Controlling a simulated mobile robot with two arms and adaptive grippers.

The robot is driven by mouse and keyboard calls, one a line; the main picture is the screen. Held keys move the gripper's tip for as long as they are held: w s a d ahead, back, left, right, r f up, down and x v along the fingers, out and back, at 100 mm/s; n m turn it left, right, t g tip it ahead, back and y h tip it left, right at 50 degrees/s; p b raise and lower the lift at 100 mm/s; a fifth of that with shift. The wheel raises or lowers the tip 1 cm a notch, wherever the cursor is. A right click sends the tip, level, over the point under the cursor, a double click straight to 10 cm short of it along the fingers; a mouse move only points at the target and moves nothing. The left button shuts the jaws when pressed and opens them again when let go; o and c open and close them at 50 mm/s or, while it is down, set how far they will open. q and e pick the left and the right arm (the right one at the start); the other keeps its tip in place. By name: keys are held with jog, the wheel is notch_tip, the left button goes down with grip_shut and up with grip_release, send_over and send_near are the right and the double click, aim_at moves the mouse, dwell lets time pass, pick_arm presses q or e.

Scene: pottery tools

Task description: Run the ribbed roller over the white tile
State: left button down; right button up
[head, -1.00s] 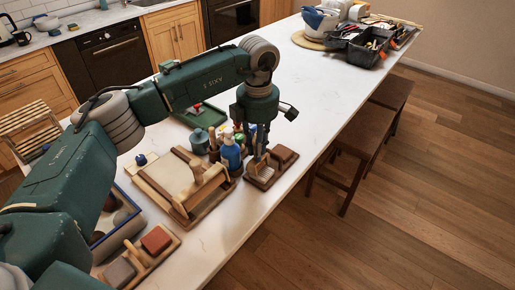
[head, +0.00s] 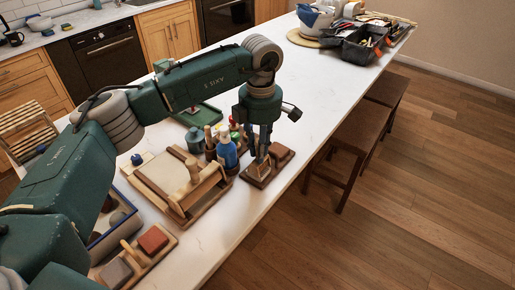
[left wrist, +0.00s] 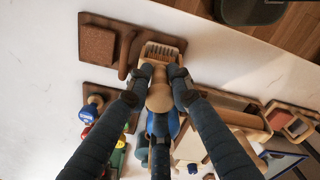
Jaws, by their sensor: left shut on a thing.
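My left gripper (head: 262,152) points down over a dark wooden stand (head: 253,181) near the counter's right edge. In the left wrist view its fingers (left wrist: 163,82) are shut on the pale wooden handle (left wrist: 160,97) of what looks like the ribbed roller (left wrist: 160,51). The roller's ribbed head lies over the stand; whether it touches is unclear. A pale slab, apparently the white tile (head: 166,174), lies flat on a wooden board to the left of the gripper, with a wooden bar across the board's right side. My right gripper is not in view.
A blue bottle (head: 227,156) and other tools stand close to the left of the gripper. A brown block (head: 281,154) sits on the stand. A tray with red and grey blocks (head: 153,240) is at the front. The far counter middle is clear.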

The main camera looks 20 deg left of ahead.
pick_arm(q)
jog(key=shift+d, duration=0.15)
jog(key=shift+r+p, duration=0.35)
jog(key=shift+r, duration=0.2)
jog(key=shift+r+p, duration=1.15)
jog(key=shift+r, duration=1.3)
